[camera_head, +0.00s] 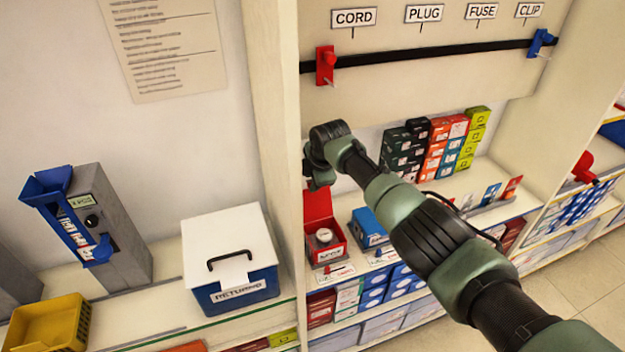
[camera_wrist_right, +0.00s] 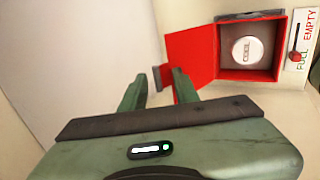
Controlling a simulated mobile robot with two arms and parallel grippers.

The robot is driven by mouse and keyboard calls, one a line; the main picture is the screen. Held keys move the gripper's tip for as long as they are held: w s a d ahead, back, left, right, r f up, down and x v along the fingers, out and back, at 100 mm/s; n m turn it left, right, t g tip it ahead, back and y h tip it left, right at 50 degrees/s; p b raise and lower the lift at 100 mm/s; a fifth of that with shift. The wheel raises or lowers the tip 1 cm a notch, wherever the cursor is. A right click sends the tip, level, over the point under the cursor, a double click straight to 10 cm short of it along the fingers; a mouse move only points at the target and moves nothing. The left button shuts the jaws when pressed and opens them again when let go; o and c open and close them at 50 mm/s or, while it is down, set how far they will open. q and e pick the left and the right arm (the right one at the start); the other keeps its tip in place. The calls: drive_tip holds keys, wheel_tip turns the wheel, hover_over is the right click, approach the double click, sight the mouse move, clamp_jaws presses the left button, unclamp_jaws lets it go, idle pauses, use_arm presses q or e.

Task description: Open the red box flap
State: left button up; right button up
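The red box (camera_head: 331,250) sits on the shelf, and its inside shows, with a round white item (camera_head: 324,236) in it. Its red flap (camera_head: 317,204) stands raised at the back in the head view. In the right wrist view the red box (camera_wrist_right: 251,73) is open at upper right, and the flap (camera_wrist_right: 195,58) spreads to its left. My right gripper (camera_wrist_right: 158,88) is open at the flap's outer edge, with a small dark and red piece between the fingertips. Contact is unclear. In the head view the right gripper (camera_head: 318,178) is just above the flap. My left gripper is out of view.
A blue box (camera_head: 368,228) stands right of the red box. A sliding card (camera_wrist_right: 298,45) marked EMPTY and FULL is beside the box. A tall panel (camera_head: 277,110) stands close left of my gripper. Stacked small boxes (camera_head: 435,145) line the back.

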drive_tip(key=shift+w+r, duration=0.15)
drive_tip(key=shift+r, duration=0.1)
drive_tip(key=shift+p+v, duration=0.35)
drive_tip(key=shift+v, duration=0.45)
drive_tip(key=shift+b+v, duration=0.35)
drive_tip(key=shift+v, duration=2.6)
drive_tip(key=shift+f, duration=0.1)
